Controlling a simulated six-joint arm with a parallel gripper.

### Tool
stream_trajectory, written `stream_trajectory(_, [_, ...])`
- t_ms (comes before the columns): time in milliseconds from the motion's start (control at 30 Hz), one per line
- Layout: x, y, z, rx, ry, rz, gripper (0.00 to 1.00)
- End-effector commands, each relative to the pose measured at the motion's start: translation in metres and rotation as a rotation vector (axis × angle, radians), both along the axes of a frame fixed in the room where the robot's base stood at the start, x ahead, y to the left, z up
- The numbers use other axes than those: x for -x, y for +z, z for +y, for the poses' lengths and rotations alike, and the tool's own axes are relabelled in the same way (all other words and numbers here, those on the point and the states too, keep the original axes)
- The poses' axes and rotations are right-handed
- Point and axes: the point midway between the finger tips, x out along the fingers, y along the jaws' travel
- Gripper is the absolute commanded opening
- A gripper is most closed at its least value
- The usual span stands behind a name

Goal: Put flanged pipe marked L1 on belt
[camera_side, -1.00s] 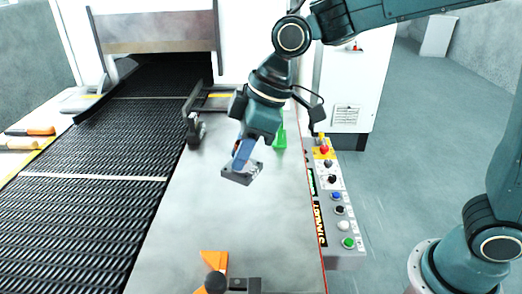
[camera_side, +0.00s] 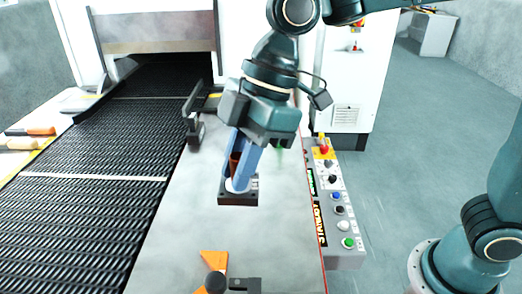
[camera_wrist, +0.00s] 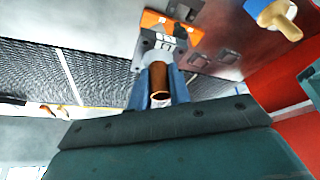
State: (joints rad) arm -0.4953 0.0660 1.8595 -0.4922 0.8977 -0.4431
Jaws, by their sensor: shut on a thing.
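My gripper (camera_side: 240,180) is shut on a flanged pipe, with its blue fingers on either side of the copper-brown tube (camera_side: 236,158). The dark square flange (camera_side: 238,199) is at the lower end, over the grey table beside the belt. I cannot tell whether it touches the table. In the wrist view the tube's open end (camera_wrist: 160,98) faces the camera between the fingers, and a white tag (camera_wrist: 166,43) shows near the flange. I cannot read its marking surely. The black mesh belt (camera_side: 90,205) lies to the left of the gripper; it also shows in the wrist view (camera_wrist: 32,68).
An orange part with a black knob (camera_side: 214,262) stands at the table's front. A dark bracket (camera_side: 193,125) stands by the belt edge. A button panel (camera_side: 337,205) lines the right edge. Tools with orange and pale handles (camera_side: 30,137) lie across the belt. The nearby belt surface is clear.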

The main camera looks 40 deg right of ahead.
Motion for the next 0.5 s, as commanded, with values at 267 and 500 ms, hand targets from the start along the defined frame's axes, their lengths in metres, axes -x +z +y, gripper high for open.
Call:
stream_trajectory(267, [0.001, -0.051, 0.0, 0.001, 0.0, 0.003, 0.0])
stream_trajectory(500, [0.001, -0.096, 0.0, 0.003, -0.001, 0.002, 0.0])
